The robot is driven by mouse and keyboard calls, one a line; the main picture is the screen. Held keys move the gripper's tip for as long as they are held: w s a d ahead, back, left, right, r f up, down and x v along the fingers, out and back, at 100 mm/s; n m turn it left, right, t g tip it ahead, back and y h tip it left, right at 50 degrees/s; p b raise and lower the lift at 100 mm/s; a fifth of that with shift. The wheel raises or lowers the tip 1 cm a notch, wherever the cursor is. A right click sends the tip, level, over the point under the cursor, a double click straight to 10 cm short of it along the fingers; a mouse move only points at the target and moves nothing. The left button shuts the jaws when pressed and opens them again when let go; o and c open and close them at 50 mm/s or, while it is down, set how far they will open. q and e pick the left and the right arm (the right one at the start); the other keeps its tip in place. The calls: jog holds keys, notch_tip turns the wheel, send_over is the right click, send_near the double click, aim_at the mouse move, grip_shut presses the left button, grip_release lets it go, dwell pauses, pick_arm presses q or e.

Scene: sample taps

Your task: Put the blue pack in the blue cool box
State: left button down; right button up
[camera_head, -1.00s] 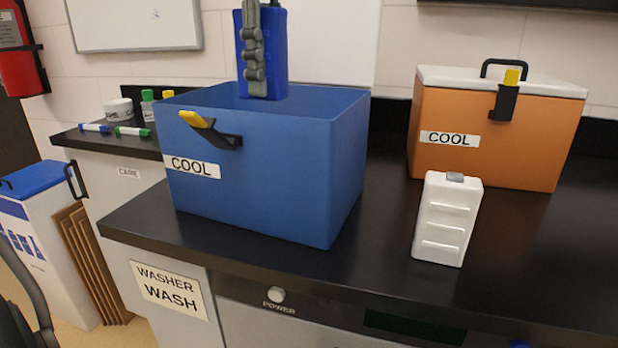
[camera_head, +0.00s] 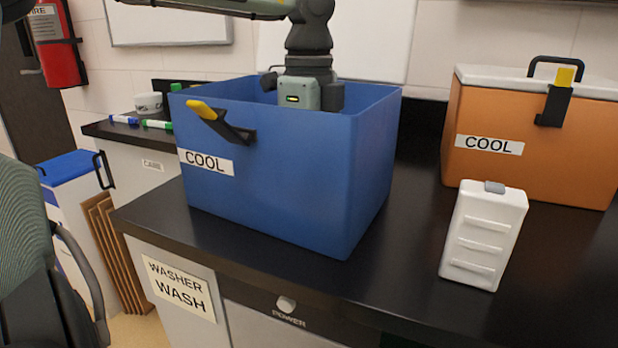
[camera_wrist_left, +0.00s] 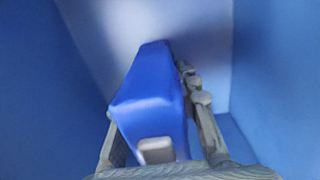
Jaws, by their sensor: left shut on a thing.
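The blue cool box (camera_head: 285,190) stands open on the black counter, with a COOL label on its front. My left arm reaches down into it from above, and the box wall hides the fingers in the head view. In the left wrist view my left gripper (camera_wrist_left: 160,125) is shut on the blue pack (camera_wrist_left: 150,95), which has a pale cap at its near end. Blue box walls surround the pack there. I cannot tell whether the pack touches the floor of the box. My right gripper is not in view.
A white pack (camera_head: 483,236) stands upright on the counter to the right. An orange cool box (camera_head: 530,140) with a white lid stands behind it. Markers (camera_head: 140,122) and a white jar lie on the left counter. The counter (camera_head: 400,235) between box and white pack is clear.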

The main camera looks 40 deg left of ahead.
pick_arm(q)
jog(key=shift+f, duration=0.2)
jog(key=shift+f, duration=0.1)
jog(key=c, duration=1.1)
grip_release()
jog(key=shift+c, duration=0.2)
notch_tip(320, 180, up, 12)
jog(key=shift+r, duration=0.1)
